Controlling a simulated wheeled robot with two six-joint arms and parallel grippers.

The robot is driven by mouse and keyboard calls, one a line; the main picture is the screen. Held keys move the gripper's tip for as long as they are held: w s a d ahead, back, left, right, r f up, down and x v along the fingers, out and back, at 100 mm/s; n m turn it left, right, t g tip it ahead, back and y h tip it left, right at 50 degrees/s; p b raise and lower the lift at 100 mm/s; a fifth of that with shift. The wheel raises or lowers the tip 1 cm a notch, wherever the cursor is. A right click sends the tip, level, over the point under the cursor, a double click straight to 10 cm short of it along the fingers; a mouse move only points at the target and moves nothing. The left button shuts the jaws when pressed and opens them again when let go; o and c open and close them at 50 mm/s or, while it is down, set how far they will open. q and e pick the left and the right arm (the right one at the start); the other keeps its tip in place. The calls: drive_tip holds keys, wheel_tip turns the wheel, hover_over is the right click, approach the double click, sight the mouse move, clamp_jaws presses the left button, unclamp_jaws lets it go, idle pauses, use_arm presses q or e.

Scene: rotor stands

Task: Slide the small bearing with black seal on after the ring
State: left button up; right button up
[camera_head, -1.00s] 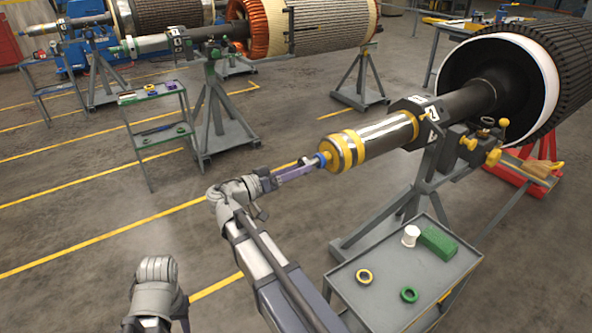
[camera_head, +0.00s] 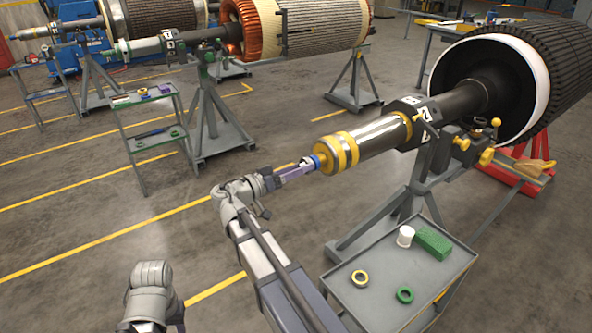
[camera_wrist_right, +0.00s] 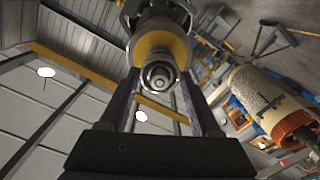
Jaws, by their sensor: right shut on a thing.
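The rotor shaft (camera_head: 370,138) has a bright metal section with yellow bands and points at my right gripper. My right gripper (camera_head: 309,165) has purple fingers and is at the shaft's free end, in line with it. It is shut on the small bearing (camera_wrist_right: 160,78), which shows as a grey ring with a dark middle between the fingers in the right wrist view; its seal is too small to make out. A blue ring (camera_head: 319,161) sits between the fingertips and the yellow shaft end. My left arm shows at the bottom left, its fingers not visible.
A grey stand (camera_head: 425,185) supports the shaft. Open floor lies to the left.

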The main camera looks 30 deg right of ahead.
drive_tip(key=shift+d, duration=0.55)
idle(0.4)
drive_tip(key=o, duration=1.3)
drive_tip(key=shift+o, duration=0.3)
drive_tip(key=shift+a, duration=0.15)
drive_tip(key=a, duration=0.8)
drive_tip(key=shift+s+a, duration=0.35)
drive_tip(key=shift+a, duration=0.05)
idle(0.7)
